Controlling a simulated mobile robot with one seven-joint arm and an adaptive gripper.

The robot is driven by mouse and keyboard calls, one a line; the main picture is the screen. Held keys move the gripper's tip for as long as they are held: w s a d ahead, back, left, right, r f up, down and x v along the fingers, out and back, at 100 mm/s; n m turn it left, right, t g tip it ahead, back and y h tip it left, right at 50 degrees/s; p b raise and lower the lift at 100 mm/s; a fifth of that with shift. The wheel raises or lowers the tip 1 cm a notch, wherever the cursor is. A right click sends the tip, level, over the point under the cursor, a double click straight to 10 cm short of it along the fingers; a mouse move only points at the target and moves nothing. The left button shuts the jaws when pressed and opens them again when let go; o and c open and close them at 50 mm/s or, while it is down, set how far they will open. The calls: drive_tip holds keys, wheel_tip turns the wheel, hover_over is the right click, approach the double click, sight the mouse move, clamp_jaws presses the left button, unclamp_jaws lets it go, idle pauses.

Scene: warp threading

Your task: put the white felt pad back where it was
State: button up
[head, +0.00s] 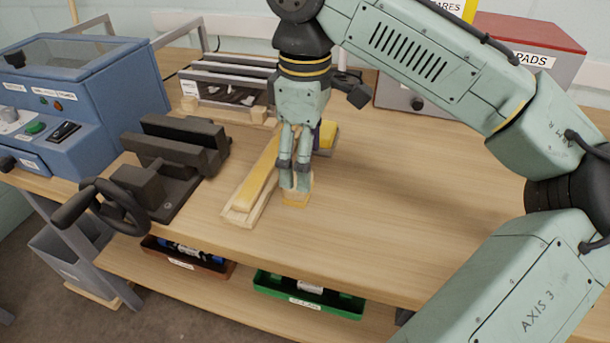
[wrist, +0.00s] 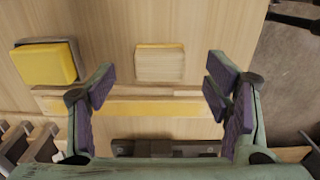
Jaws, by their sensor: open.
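My gripper (head: 295,186) points down at the bench top with its fingers apart; in the wrist view the gripper (wrist: 160,84) shows nothing held between its purple pads. A small pale block with a yellowish edge (head: 296,199) sits on the bench at the fingertips; in the wrist view this block (wrist: 160,64) lies ahead of the opening between the fingers. No clearly white felt pad shows, and I cannot tell whether the pale block is it. A grey box with a red lid (head: 545,36) labelled PADS stands at the back right, shut.
A long wooden piece with a yellow strip (head: 252,190) lies just left of my gripper. A yellow block (wrist: 45,64) on a dark base is behind. A dark vise (head: 170,165) and a blue machine (head: 100,90) stand left. The bench (head: 400,215) is clear at right.

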wheel_tip(320, 180, up, 7)
drive_tip(key=shift+f, duration=0.15)
idle(0.7)
